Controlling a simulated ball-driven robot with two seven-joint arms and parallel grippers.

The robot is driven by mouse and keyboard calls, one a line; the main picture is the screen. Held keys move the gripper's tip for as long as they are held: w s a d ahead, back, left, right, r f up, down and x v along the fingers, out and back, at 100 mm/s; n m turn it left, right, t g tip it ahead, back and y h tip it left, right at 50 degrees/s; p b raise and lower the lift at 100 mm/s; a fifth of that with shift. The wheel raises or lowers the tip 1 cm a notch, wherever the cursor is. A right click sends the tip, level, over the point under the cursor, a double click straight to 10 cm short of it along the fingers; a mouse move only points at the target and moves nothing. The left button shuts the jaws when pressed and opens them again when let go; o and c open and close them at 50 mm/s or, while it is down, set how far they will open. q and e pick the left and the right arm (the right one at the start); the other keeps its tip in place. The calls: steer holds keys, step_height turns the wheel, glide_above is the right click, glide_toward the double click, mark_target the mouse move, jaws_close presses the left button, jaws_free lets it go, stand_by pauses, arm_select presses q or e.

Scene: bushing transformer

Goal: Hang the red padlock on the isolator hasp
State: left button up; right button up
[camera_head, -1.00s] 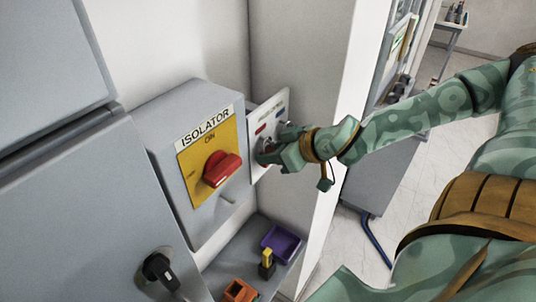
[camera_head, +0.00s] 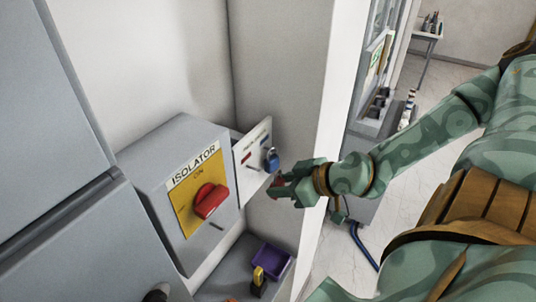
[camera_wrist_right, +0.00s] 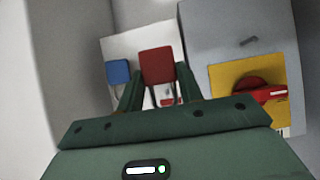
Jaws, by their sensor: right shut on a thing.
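The grey isolator box (camera_head: 165,170) has a yellow plate and a red rotary switch (camera_head: 211,202). A small hasp (camera_head: 216,227) sticks out below the switch; it also shows in the right wrist view (camera_wrist_right: 249,41). My right gripper (camera_head: 279,188) is shut on the red padlock (camera_wrist_right: 157,66), just right of the white lock board and apart from the isolator. In the head view the fingers mostly hide the padlock. In the wrist view its body stands between the two fingers.
The white lock board (camera_head: 253,148) beside the isolator carries a blue padlock (camera_head: 271,160). A shelf below holds a purple tray (camera_head: 268,258) and a yellow-and-black item (camera_head: 258,278). A white wall edge (camera_head: 325,140) stands behind my right gripper.

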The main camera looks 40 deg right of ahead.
steer(key=s+d+r, duration=0.1)
steer(key=s+d, duration=0.2)
steer(key=s, duration=0.8)
steer(key=shift+s+r+p, duration=0.15)
steer(key=shift+p, duration=0.15)
steer(key=shift+d, duration=0.15)
steer(key=s+d, duration=0.2)
steer(key=s, duration=0.4)
steer(key=shift+s, duration=0.35)
stand_by(0.7)
stand_by(0.7)
